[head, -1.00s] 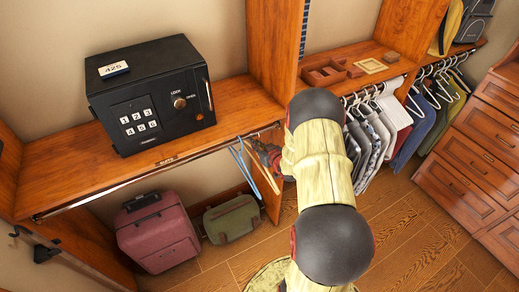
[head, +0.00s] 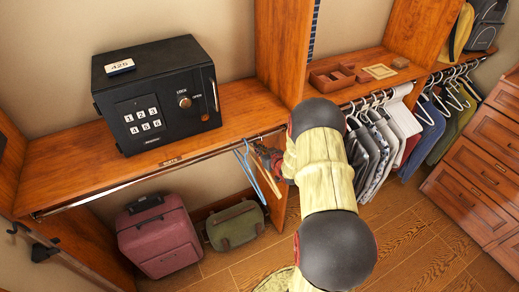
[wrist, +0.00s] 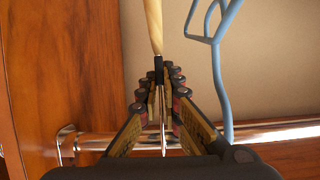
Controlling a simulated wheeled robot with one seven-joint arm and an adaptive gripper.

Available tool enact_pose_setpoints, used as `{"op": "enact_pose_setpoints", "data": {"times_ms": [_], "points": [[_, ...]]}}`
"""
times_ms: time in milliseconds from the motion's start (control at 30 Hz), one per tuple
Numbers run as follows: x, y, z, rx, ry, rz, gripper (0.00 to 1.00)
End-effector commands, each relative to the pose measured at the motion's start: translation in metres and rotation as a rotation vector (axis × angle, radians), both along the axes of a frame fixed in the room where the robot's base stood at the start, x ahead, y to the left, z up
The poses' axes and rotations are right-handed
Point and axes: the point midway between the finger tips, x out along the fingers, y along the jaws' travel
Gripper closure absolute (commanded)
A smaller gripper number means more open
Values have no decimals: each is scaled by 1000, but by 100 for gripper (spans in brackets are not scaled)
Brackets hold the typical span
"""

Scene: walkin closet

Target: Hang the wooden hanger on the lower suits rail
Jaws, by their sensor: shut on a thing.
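The wooden hanger (head: 265,182) hangs below my gripper (head: 262,152), close to the right end of the lower suits rail (head: 130,184). In the wrist view, my gripper (wrist: 163,95) is shut on the base of the hook, with the pale wooden hanger (wrist: 155,28) on the far side of the fingers. The chrome rail (wrist: 275,132) passes behind the fingers. I cannot tell whether the hook is over the rail. A blue hanger (head: 244,160) hangs just left of the wooden one; it also shows in the wrist view (wrist: 226,75).
A black safe (head: 158,95) stands on the shelf above the rail. A red suitcase (head: 160,238) and a green bag (head: 235,225) are below. An upright panel (head: 283,50) stands close to my gripper. Clothes (head: 375,145) hang to the right. The rail's left stretch is clear.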

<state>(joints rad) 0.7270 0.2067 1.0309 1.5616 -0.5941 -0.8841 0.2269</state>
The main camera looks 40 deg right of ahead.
Motion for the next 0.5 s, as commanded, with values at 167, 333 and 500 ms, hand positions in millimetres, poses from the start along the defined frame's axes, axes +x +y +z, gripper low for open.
{"op": "enact_pose_setpoints", "data": {"times_ms": [167,333,500], "points": [[0,0,1,0,-1,0,88],[0,0,0,0,-1,0,78],[0,0,0,0,0,0,72]]}}
